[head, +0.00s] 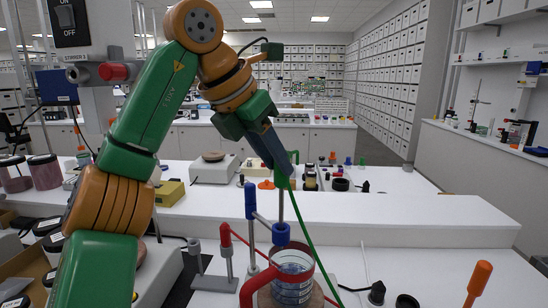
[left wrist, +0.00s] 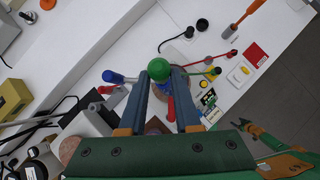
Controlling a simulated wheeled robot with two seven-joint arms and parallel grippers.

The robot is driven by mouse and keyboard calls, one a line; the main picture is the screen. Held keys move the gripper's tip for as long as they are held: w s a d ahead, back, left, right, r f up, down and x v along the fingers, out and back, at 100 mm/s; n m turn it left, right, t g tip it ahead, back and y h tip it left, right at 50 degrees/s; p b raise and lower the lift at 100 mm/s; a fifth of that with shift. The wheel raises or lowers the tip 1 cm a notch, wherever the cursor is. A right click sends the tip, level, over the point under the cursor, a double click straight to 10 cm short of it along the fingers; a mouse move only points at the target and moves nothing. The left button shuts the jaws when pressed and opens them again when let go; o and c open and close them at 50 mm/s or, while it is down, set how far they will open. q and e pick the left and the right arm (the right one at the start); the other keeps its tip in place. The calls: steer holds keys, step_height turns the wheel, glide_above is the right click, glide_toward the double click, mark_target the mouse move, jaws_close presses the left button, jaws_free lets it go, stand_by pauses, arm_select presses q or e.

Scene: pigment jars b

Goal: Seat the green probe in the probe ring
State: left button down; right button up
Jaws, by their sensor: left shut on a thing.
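My left gripper (head: 285,168) is shut on the green probe (head: 282,181), just below its top. Its thin grey shaft points down, nearly upright. In the left wrist view the probe's round green top (left wrist: 158,69) sits between the two blue-grey fingers of the gripper (left wrist: 167,78). A blue ring-like holder (head: 281,235), likely the probe ring, is directly below the probe on a grey arm from a blue-topped stand (head: 251,202). The shaft's lower end meets the holder in the head view; I cannot tell whether it is inside.
A clear beaker of bluish liquid (head: 293,285) with a red rim and handle stands just below the holder. A red-topped stand (head: 226,237) is to its left. An orange-handled tool (head: 479,282) is at the right. A green cable (head: 308,235) hangs from the probe.

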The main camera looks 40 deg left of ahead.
arm_select(q)
step_height(320, 180, down, 8)
steer(key=b, duration=0.7)
steer(key=shift+f, duration=0.15)
stand_by(2.0)
steer(key=c, duration=0.5)
jaws_free()
steer(key=shift+c, duration=0.2)
steer(key=p+v, duration=0.3)
steer(key=v, duration=0.4)
steer(key=shift+w, duration=0.1)
